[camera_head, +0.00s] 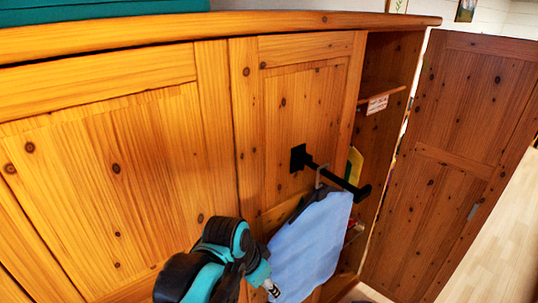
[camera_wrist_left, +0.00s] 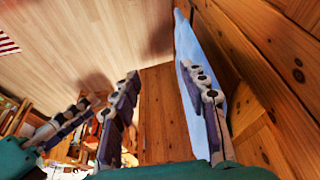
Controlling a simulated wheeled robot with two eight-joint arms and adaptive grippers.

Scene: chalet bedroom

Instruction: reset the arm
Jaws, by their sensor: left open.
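My left gripper (camera_head: 270,288) is low in the head view, in front of the wardrobe door, just left of a light blue garment (camera_head: 310,245). Its open fingers (camera_wrist_left: 160,75) show in the left wrist view with nothing visible between them. The garment hangs from a hanger (camera_head: 319,177) on a black rail (camera_head: 335,177) fixed to the door. In the left wrist view the garment (camera_wrist_left: 187,45) lies behind the right-hand finger; whether they touch I cannot tell. My right gripper is not in view.
The wooden wardrobe (camera_head: 110,165) fills the left and middle. Its right door (camera_head: 450,170) stands open, showing a shelf (camera_head: 382,92) with a label. A teal box (camera_head: 100,8) sits on top. Pale wooden floor (camera_head: 500,240) is clear at the right.

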